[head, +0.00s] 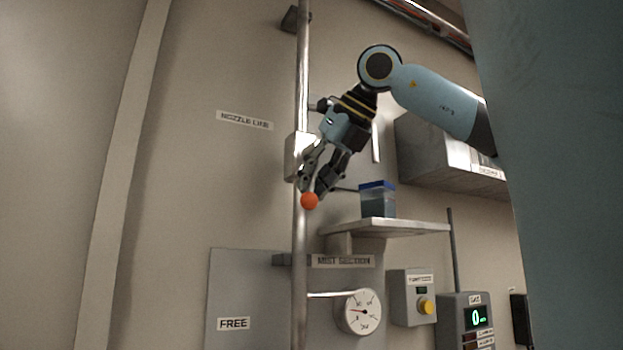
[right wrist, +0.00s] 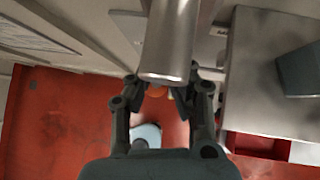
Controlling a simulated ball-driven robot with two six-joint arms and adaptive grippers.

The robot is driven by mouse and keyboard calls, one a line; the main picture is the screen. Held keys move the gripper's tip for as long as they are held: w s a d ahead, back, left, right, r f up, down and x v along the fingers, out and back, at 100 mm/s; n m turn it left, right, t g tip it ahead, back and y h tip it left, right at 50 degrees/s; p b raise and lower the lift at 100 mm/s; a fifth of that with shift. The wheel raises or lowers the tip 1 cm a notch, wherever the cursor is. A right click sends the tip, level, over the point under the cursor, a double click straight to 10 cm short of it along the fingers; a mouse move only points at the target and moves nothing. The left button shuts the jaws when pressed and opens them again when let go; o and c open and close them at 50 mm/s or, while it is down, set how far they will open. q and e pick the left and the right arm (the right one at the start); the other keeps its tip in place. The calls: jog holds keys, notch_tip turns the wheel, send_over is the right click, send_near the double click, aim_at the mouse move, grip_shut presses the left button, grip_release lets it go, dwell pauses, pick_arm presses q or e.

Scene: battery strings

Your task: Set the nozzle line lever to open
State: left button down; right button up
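The nozzle line lever has an orange ball knob (head: 309,200), seen in the head view in front of the vertical pipe (head: 302,90). A pale valve box (head: 294,160) sits on the pipe above the knob, right of the "NOZZLE LINE" label (head: 244,120). The lever's shaft is hidden by my gripper. My right gripper (head: 314,188) points down with its fingertips at the knob. Contact cannot be told. My left gripper is not in view.
A shelf (head: 400,227) with a blue-lidded container (head: 378,200) stands right of the pipe, close to my right gripper. Below are a round gauge (head: 358,312) and a box with a yellow button (head: 426,306). A grey wall cabinet (head: 425,160) is behind my right arm.

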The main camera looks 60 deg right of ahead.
jog(key=shift+o, duration=1.3)
jog(key=shift+s+d, duration=0.15)
jog(key=shift+d, duration=0.15)
jog(key=shift+a+r, duration=0.15)
jog(key=shift+s+r, duration=0.15)
jog(key=shift+r, duration=0.05)
jog(key=v, duration=1.1)
jog(key=shift+s, duration=0.3)
